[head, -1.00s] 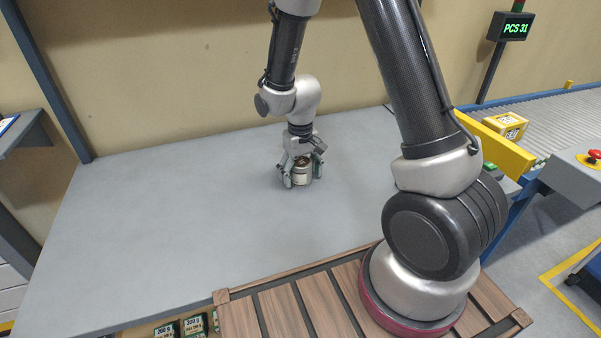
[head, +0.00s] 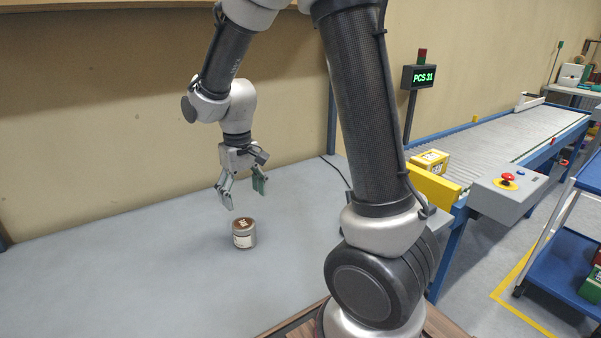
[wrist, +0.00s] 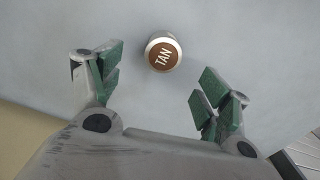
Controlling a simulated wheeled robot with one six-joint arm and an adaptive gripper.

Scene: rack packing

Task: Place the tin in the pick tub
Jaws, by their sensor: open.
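The tin (head: 244,234) is a short round can with a pale label and a brown lid. It stands upright on the grey table, and its lid reads "TAN" in the wrist view (wrist: 163,54). My gripper (head: 243,199) is open and empty above the tin, clear of it. In the wrist view my gripper's green-padded fingers (wrist: 158,88) are spread wide, with the tin beyond their tips and between their lines. I cannot make out a pick tub in the current views.
The grey table (head: 120,280) is bare around the tin. To the right stand a roller conveyor (head: 500,140) with a yellow box (head: 430,161), a control box with a red button (head: 508,186) and a blue cart (head: 570,275). A wall (head: 100,120) closes the back.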

